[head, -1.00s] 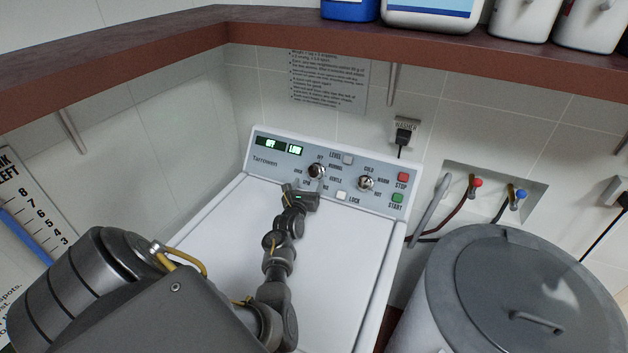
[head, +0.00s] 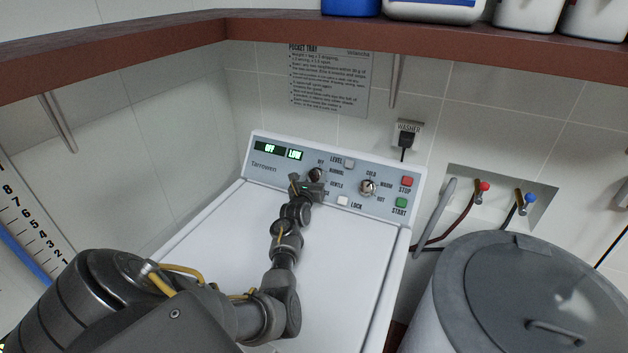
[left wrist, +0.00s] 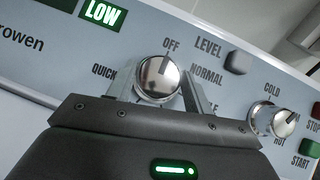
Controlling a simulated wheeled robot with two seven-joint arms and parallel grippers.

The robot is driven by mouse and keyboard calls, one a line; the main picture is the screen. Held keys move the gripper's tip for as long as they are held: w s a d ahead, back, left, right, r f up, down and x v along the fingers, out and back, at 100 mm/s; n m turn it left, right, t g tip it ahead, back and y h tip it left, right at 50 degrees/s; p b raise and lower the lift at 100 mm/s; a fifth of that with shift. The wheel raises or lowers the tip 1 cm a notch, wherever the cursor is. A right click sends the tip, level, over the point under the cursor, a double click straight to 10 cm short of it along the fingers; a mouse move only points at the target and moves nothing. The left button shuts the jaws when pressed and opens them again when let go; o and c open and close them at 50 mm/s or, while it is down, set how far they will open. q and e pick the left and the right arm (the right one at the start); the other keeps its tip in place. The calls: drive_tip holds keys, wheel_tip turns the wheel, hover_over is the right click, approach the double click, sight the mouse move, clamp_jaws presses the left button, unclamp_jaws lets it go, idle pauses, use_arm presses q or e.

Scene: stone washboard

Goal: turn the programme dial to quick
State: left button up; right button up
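The programme dial (left wrist: 157,80) is a chrome knob on the washer's control panel (head: 270,163). Its pointer line is near the OFF mark at the top; QUICK is printed to its left and NORMAL to its right. It also shows in the head view (head: 317,174), partly hidden by my gripper. My left gripper (left wrist: 158,92) is open, with one finger on each side of the dial; I cannot tell whether they touch it. It also shows in the head view (head: 307,182). The panel displays read OFF and LOW. My right gripper is not in view.
A temperature dial (head: 368,187), a red STOP button (head: 407,181), a green START button (head: 401,203), and LEVEL (head: 349,163) and LOCK (head: 343,200) buttons sit nearby. A lidded bin (head: 530,290) stands right of the washer. A shelf (head: 420,45) runs above.

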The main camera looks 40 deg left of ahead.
use_arm(q)
drive_tip(key=c, duration=0.5)
drive_tip(key=shift+d, duration=0.1)
